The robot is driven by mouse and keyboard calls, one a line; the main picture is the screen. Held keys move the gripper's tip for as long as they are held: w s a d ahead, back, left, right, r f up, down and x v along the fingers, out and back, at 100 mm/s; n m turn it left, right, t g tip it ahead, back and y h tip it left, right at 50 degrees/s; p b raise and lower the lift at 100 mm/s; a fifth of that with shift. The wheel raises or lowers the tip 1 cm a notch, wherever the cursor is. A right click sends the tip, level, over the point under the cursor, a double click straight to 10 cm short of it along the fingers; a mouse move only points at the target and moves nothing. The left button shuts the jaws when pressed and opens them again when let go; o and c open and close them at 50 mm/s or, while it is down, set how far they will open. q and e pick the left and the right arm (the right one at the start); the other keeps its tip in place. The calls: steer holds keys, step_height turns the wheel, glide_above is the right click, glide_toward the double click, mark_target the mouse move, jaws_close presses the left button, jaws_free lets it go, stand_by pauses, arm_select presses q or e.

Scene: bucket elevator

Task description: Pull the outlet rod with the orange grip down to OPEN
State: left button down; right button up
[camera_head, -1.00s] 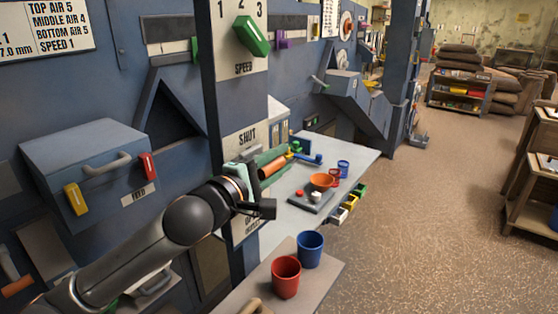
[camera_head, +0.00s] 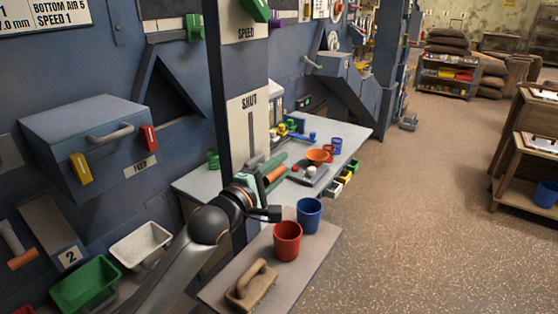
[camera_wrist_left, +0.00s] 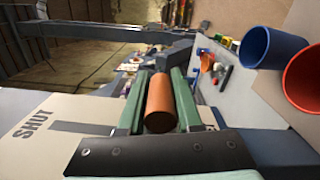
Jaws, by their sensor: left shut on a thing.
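The orange grip (camera_head: 275,174) of the outlet rod sits between the green fingers of my left gripper (camera_head: 273,168). My left gripper is shut on it. In the left wrist view the orange grip (camera_wrist_left: 159,104) lies between the two fingers. The pale plate (camera_head: 249,120) marked SHUT at its top, with a vertical slot, is on the blue post behind. The grip is well below the SHUT word, near the plate's lower part. The OPEN mark is not visible; my gripper and wrist cover that area. My right gripper is not in view.
Below the gripper, a bench (camera_head: 320,262) holds a red cup (camera_head: 287,241), a blue cup (camera_head: 309,215) and a brush (camera_head: 250,285). A grey table (camera_head: 350,137) with small items stands behind the gripper. Open floor (camera_head: 430,220) lies to the right.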

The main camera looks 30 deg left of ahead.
arm_select(q)
steer(key=shift+f, duration=0.35)
steer(key=c, duration=0.6)
jaws_free()
steer(key=shift+r, duration=0.1)
steer(key=s+a, duration=0.1)
steer(key=s, duration=1.1)
steer(key=shift+s, duration=0.2)
